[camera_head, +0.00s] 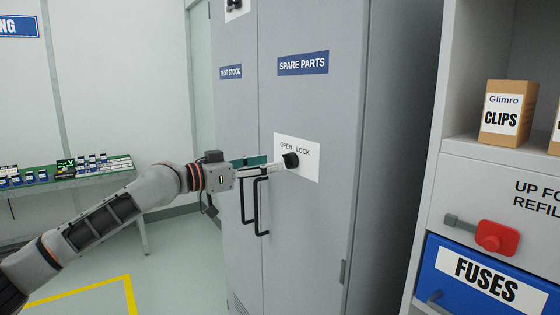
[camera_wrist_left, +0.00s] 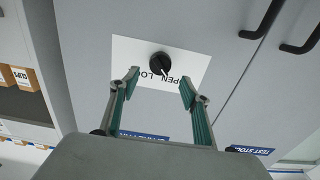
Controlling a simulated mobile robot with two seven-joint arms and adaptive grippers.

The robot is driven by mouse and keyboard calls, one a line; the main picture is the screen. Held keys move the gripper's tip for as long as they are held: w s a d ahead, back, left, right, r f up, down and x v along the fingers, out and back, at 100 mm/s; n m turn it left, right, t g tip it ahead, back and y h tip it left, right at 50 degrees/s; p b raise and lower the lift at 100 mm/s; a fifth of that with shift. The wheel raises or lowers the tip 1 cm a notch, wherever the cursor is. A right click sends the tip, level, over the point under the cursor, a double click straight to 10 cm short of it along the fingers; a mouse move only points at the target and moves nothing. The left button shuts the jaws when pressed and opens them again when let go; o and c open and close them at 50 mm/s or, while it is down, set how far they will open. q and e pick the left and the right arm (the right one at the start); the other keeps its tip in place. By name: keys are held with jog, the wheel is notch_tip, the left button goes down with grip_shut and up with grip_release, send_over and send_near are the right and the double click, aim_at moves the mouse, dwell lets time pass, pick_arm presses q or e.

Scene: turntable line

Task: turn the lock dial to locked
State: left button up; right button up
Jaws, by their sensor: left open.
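The lock dial (camera_head: 291,160) is a round black knob on a white plate (camera_head: 309,165) marked OPEN and LOCK, on the grey SPARE PARTS cabinet door. In the left wrist view the dial (camera_wrist_left: 160,62) appears upside down, with a light pointer mark near the gap between the words, slightly on the OPEN side. My left gripper (camera_head: 270,163) faces the plate. In the wrist view its green-padded fingers (camera_wrist_left: 160,84) are spread apart, in front of the dial, with nothing between them. The gap to the dial is hard to judge. My right gripper is not in view.
Black bar handles (camera_head: 262,205) stand out from the cabinet doors just below my left gripper. A green-topped table (camera_head: 75,182) stands at the left.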

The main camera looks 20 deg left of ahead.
aim_at(285, 161)
pick_arm(q)
jog(key=x, duration=0.5)
jog(key=shift+w+d, duration=0.2)
jog(key=shift+w, duration=0.1)
jog(key=c, duration=1.1)
